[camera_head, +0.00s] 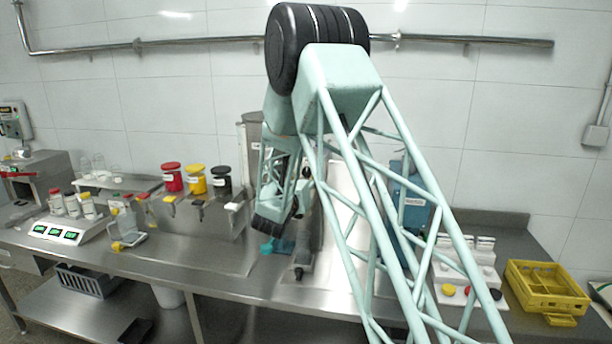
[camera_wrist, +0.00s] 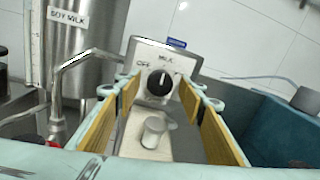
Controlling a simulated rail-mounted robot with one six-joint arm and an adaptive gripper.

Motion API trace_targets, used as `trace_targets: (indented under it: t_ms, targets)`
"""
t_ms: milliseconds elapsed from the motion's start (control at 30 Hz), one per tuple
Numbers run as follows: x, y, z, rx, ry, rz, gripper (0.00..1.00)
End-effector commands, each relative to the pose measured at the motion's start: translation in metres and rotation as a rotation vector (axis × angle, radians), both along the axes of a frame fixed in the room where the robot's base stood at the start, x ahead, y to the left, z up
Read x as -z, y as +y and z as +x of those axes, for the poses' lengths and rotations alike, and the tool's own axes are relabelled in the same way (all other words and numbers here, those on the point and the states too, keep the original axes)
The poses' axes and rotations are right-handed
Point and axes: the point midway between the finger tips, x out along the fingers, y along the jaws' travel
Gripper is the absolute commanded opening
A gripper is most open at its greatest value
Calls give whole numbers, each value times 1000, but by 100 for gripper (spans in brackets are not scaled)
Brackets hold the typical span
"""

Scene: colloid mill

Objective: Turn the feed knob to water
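The feed knob (camera_wrist: 160,83) is a round black dial on a grey metal panel (camera_wrist: 147,53) in the wrist view. "OFF" reads at its upper left and "MILK" above it; I cannot make out a water label. A pale pointer mark on the dial seems to point up, towards "MILK". My gripper (camera_wrist: 154,92) is open, with one yellow-padded finger on each side of the knob in the picture. I cannot tell whether the pads touch it. In the head view my wrist (camera_head: 275,215) is over the bench, and the knob is hidden.
A steel tank (camera_wrist: 85,45) labelled "SOY MILK" and a bent metal pipe (camera_wrist: 85,62) are at the left in the wrist view. A blue bin-like body (camera_wrist: 265,130) is at the right. A grey cylindrical peg (camera_wrist: 153,130) sits below the knob.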

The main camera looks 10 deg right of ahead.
Motion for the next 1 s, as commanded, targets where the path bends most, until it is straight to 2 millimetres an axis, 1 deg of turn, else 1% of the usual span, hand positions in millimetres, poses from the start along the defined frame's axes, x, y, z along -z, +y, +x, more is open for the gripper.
trace_targets:
  t_ms: [267,533,1000]
  targets:
    - [0,0,0,0,0,0,37]
    - [0,0,0,0,0,0,13]
    - [2,0,0,0,-15,34,13]
